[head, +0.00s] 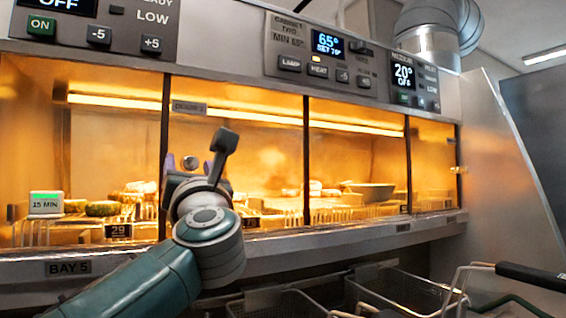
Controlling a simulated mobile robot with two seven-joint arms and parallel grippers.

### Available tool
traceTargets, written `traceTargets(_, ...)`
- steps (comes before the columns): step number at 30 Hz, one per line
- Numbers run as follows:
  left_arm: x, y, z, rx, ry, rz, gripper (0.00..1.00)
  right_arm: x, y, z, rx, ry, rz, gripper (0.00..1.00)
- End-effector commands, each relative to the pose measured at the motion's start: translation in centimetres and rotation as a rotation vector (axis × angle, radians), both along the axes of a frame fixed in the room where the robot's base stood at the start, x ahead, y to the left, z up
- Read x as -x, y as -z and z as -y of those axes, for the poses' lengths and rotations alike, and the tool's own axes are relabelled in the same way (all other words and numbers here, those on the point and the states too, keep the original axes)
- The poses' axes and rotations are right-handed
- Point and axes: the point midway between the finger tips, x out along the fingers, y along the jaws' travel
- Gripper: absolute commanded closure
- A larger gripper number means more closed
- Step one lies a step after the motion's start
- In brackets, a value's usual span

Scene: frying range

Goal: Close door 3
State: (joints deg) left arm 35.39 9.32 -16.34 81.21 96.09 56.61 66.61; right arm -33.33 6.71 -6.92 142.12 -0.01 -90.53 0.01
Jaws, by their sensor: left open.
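The heated cabinet has glazed bays split by dark uprights. A small label (188,107) at the top of the second bay from the left seems to start with "DOOR"; its number is too small to read surely. A small round metal knob (190,162) shows below the label. My left gripper (188,170) is open in front of this bay, with the knob showing between its fingers in the picture. I cannot tell whether it touches the knob. The gripper and wrist hide part of the bay. I cannot tell how far any door is open. My right gripper is out of view.
Control panels (330,55) run above the bays. Food and a tray (370,192) lie inside. Wire baskets (400,290) and a black basket handle (530,277) occupy the lower right. A steel side panel (505,190) bounds the right.

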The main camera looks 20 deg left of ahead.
Motion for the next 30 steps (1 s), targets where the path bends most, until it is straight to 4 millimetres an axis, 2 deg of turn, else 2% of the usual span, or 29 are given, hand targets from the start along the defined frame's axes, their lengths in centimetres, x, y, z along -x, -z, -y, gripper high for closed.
traceTargets(7, -0.07, -0.01, -0.03, 0.001, 0.001, 0.000, 0.37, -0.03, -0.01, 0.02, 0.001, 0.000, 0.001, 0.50)
traceTargets(24, -0.05, -0.02, 0.00, -0.001, 0.001, 0.000, 1.00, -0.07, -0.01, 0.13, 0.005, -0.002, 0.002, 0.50)
traceTargets(30, -0.05, -0.02, 0.00, -0.001, 0.001, 0.000, 1.00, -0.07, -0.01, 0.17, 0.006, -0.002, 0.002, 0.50)
